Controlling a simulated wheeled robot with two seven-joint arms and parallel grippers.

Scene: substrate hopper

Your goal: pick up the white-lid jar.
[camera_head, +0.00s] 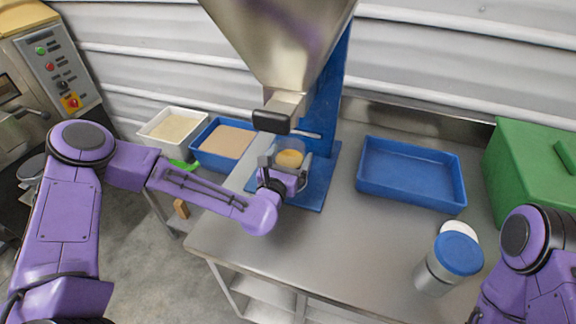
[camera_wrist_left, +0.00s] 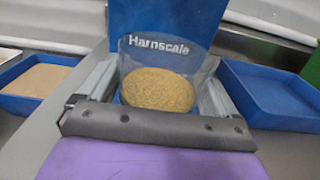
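The white-lid jar (camera_head: 461,229) is at the right of the steel table in the head view. Only part of its white lid shows; the blue-lid jar (camera_head: 433,278) in front hides the rest. My left gripper (camera_head: 288,161) is below the hopper spout, far left of the jars. Its fingers are on both sides of a clear cup (camera_wrist_left: 196,65) of tan grain, and seem to touch it in the left wrist view. My right arm shows at the lower right, close to the jars; its gripper is out of view.
The steel hopper (camera_head: 285,40) on its blue stand is above the cup. A blue tray (camera_head: 410,195) lies between stand and jars. A green box (camera_head: 530,150) stands at the back right. Filled bins (camera_head: 195,150) are at the left. The table's front middle is clear.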

